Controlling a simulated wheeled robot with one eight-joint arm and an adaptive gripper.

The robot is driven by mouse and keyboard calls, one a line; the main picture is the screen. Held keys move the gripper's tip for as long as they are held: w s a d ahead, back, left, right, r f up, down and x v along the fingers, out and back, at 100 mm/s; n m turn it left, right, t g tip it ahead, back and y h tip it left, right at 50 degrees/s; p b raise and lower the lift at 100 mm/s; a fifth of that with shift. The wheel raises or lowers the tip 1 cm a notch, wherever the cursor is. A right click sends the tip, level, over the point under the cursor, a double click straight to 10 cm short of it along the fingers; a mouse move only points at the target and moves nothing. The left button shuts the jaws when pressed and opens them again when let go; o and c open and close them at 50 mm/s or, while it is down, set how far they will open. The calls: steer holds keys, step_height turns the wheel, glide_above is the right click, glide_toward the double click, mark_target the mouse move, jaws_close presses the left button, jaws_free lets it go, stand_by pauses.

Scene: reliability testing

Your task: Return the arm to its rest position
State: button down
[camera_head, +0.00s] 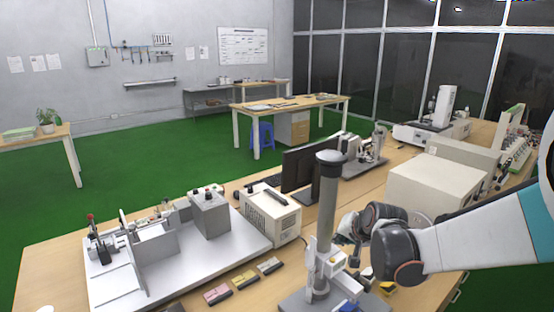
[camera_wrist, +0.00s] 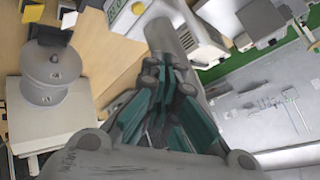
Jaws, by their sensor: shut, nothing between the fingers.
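My arm (camera_head: 480,240) reaches in from the right over the workbench (camera_head: 55,262), bent at a dark grey joint. Its end lies close to the upright grey column (camera_head: 327,205) of a test stand, and that column partly covers the view there. In the wrist view my gripper (camera_wrist: 168,80) shows its dark teal finger pads drawn together, with nothing held. A grey cylindrical column (camera_wrist: 172,38) appears just beyond the fingertips; whether they touch cannot be told.
A white boxy instrument (camera_head: 272,215), a monitor (camera_head: 300,170) and a large beige box (camera_head: 435,183) crowd the bench. A metal-plate fixture (camera_head: 125,285) stands at left. Small coloured blocks (camera_head: 245,280) lie in front. Green floor (camera_head: 160,160) is open behind.

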steer(key=s+a+r+n+b, duration=0.1)
steer(key=s+r+n+b, duration=0.3)
steer(key=s, duration=1.1)
steer(key=s+f+n+g+h+b, duration=0.1)
steer(key=s+f+n, duration=0.1)
steer(key=s, duration=1.4)
steer(key=shift+d+f+g+h, duration=0.25)
steer(key=shift+g+h, duration=0.05)
